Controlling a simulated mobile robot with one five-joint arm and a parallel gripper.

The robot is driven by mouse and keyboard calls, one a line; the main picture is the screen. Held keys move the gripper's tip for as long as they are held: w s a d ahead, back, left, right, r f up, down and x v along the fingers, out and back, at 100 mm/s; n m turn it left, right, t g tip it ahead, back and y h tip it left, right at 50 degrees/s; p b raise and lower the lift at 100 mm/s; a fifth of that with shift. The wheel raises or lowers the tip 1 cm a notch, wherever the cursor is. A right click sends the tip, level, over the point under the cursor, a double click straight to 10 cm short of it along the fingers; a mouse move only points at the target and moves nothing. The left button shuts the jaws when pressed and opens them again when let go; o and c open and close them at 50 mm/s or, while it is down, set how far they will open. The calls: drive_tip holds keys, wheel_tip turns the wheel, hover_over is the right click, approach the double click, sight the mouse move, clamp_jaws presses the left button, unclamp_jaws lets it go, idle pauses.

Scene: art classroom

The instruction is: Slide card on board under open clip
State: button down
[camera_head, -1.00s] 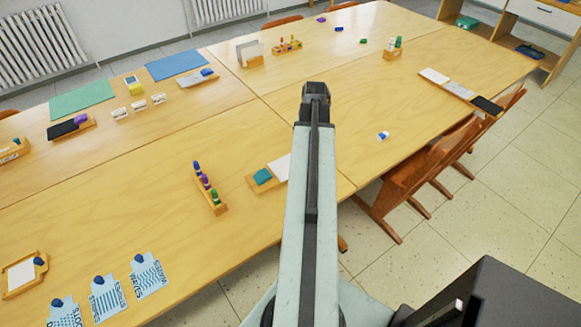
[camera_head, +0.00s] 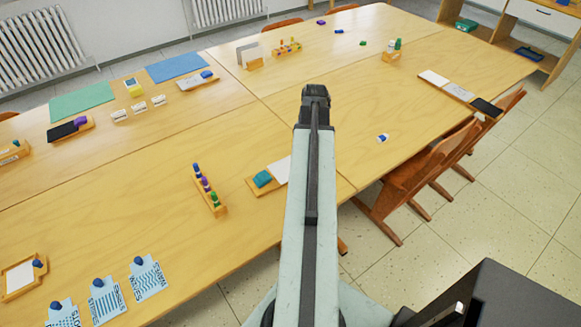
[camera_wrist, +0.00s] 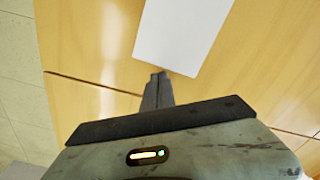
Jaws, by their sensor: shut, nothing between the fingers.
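My gripper (camera_head: 316,92) is above the table at the end of my outstretched arm. In the wrist view its fingers (camera_wrist: 157,78) are together and empty. A white card (camera_wrist: 180,32) lies just beyond the fingertips there, running out of the top of the picture; whether they touch it is unclear. In the head view a wooden board (camera_head: 262,190) carries a teal block (camera_head: 262,178) and a white card (camera_head: 281,169), partly hidden by my arm. I cannot tell whether both views show the same card. No open clip can be made out with certainty.
Three light blue sheets (camera_head: 105,300) with dark blue knobs lie at the front left, near a wooden tray (camera_head: 8,295). A rack of coloured pegs (camera_head: 217,209) stands left of my arm. Chairs (camera_head: 420,170) line the right edge. A small blue-and-white item (camera_head: 383,137) lies right of my arm.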

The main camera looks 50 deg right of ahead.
drive_tip(key=shift+w+a+r, duration=0.1)
drive_tip(key=shift+w+a, duration=0.25)
drive_tip(key=shift+a, duration=0.5)
drive_tip(key=shift+w+a, duration=0.3)
drive_tip(key=shift+a, duration=0.5)
idle(1.6)
drive_tip(key=shift+d, duration=0.2)
drive_tip(key=shift+s+d, duration=0.3)
drive_tip(key=shift+d, duration=0.25)
drive_tip(key=shift+r, duration=0.15)
wheel_tip(320, 180, up, 7)
drive_tip(key=p, duration=0.7)
drive_tip(key=shift+f, duration=0.2)
